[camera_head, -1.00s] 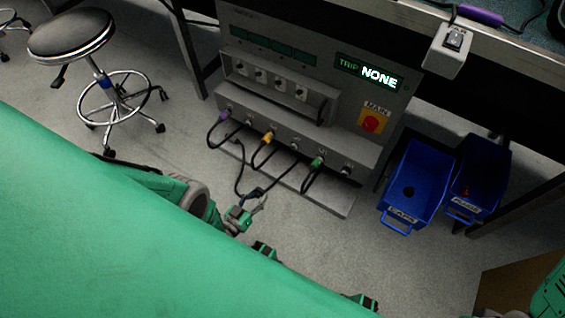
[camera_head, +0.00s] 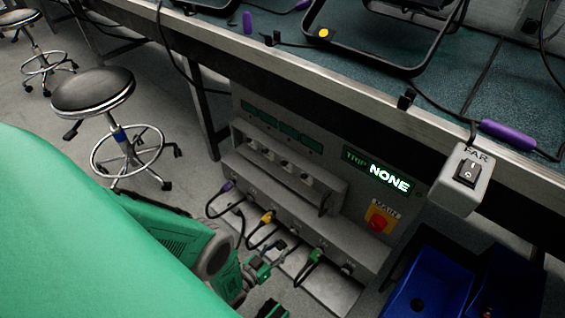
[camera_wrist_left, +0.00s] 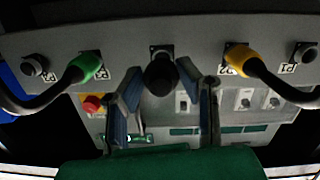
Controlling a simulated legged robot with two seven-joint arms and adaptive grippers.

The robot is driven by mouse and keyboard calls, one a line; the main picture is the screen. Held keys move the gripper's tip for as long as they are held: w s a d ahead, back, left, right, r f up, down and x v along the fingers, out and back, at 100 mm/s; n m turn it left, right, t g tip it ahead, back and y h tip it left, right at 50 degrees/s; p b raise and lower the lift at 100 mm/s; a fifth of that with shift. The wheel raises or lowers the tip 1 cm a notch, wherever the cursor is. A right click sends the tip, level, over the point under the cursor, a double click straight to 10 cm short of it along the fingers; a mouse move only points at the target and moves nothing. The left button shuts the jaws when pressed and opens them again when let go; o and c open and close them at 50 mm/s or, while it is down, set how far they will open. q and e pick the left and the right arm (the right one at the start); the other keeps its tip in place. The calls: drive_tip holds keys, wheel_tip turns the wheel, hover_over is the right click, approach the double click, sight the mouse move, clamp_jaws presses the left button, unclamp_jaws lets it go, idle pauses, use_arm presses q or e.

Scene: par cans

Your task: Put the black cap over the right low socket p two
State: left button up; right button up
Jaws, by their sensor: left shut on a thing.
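The black cap (camera_wrist_left: 160,78) shows between the fingertips of my left gripper (camera_wrist_left: 165,85) in the left wrist view. The gripper is shut on it. Just beyond the cap is a bare socket (camera_wrist_left: 161,50) of the low row, between the yellow plug (camera_wrist_left: 240,61) and the green plug (camera_wrist_left: 86,66). The cap overlaps the socket's near side in this view; I cannot tell whether they touch. In the head view my left gripper (camera_head: 268,262) is close in front of the low row, and the cap cannot be made out.
Black cables loop from the purple (camera_head: 227,186), yellow (camera_head: 267,216) and green plugs (camera_head: 315,255). The panel display (camera_head: 380,172) reads "NONE". Blue bins (camera_head: 432,285) stand at the lower right; a workbench edge (camera_head: 330,85) hangs above.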

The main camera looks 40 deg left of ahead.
use_arm(q)
drive_tip(key=w+b, duration=0.1)
drive_tip(key=w, duration=0.3)
drive_tip(key=shift+w+d, duration=0.15)
drive_tip(key=shift+w, duration=0.1)
drive_tip(key=shift+w, duration=0.15)
idle(0.5)
drive_tip(key=shift+w+d, duration=0.1)
drive_tip(key=shift+w, duration=0.85)
idle(2.1)
drive_tip(key=shift+c, duration=0.7)
drive_tip(key=o, duration=1)
drive_tip(key=s, duration=0.4)
drive_tip(key=s+r, duration=0.1)
drive_tip(key=s, duration=0.3)
drive_tip(key=s+a, duration=0.1)
drive_tip(key=s, duration=0.2)
drive_tip(key=shift+s+r, duration=0.15)
drive_tip(key=shift+s, duration=0.25)
